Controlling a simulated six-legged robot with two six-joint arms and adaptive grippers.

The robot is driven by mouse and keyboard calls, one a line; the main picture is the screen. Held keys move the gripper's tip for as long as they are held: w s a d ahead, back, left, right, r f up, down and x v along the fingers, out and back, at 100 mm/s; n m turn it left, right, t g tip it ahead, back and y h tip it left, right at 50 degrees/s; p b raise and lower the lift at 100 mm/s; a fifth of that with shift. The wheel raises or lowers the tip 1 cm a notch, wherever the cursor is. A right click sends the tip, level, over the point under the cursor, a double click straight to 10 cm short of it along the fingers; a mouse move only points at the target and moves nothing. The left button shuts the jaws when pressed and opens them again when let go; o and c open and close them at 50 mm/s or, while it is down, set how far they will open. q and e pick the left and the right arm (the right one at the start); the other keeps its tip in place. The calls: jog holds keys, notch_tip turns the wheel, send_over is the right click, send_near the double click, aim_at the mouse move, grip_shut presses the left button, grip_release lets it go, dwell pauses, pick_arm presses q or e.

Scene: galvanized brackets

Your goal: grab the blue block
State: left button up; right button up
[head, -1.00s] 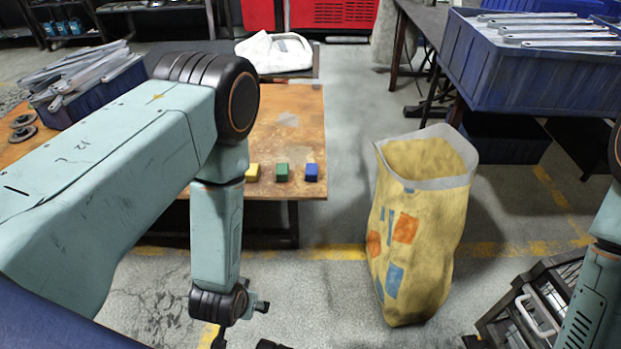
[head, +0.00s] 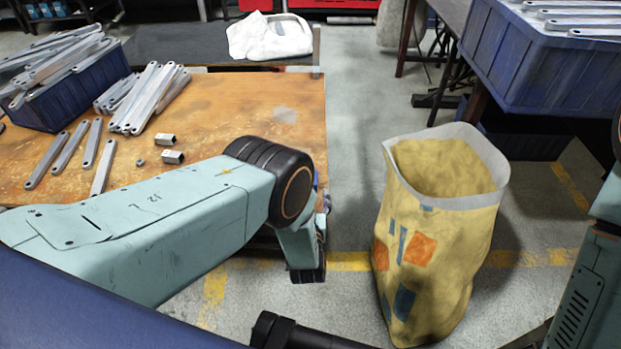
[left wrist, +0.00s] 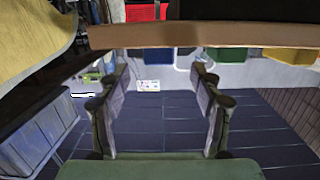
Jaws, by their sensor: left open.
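The blue block (head: 316,181) shows only as a thin blue sliver at the table's right front corner in the head view; my left arm hides the rest. In the head view my left wrist hangs beside the table's right front edge. My right gripper is out of view.
The wooden table (head: 225,110) holds several grey metal bars and a blue bin (head: 75,100). A tall yellow sack (head: 435,255) stands on the floor to the right. Another blue bin (head: 540,65) is at upper right. Floor between table and sack is clear.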

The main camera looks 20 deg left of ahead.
pick_arm(q)
jog(key=shift+w+r, duration=0.15)
jog(key=shift+w, duration=0.35)
jog(key=b+x, duration=0.2)
jog(key=x, duration=0.1)
jog(key=b+x, duration=0.2)
jog(key=x, duration=0.1)
jog(key=shift+a+f, duration=0.1)
jog(key=shift+f, duration=0.15)
jog(key=shift+w+a, duration=0.1)
jog(key=shift+w, duration=0.25)
grip_shut()
